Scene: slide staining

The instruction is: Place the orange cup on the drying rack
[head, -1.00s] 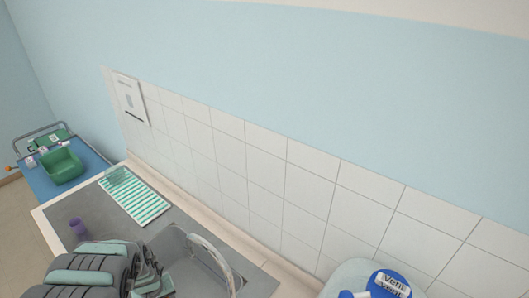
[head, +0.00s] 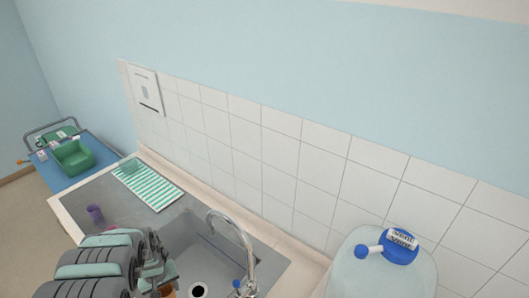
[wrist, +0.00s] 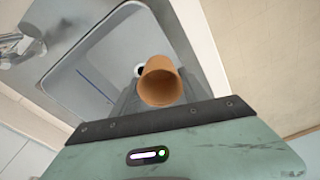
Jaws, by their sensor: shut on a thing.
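The orange cup (wrist: 160,84) is in the wrist view, with its open mouth facing the camera. My gripper (wrist: 160,100) is shut on it, over the sink (wrist: 100,65). In the head view only a small orange part of the cup (head: 168,291) shows at the bottom edge, beside my gripper (head: 160,282); my arm covers much of that area. A green-and-white striped flat piece (head: 150,186), which looks like the drying rack, lies on the counter by the tiled wall, apart from the cup. A clear glass (head: 130,165) is at its far end.
A purple cup (head: 95,213) stands on the grey counter left of the striped rack. A curved faucet (head: 236,238) rises beside the sink. A green basin (head: 73,156) sits on a blue trolley at far left.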

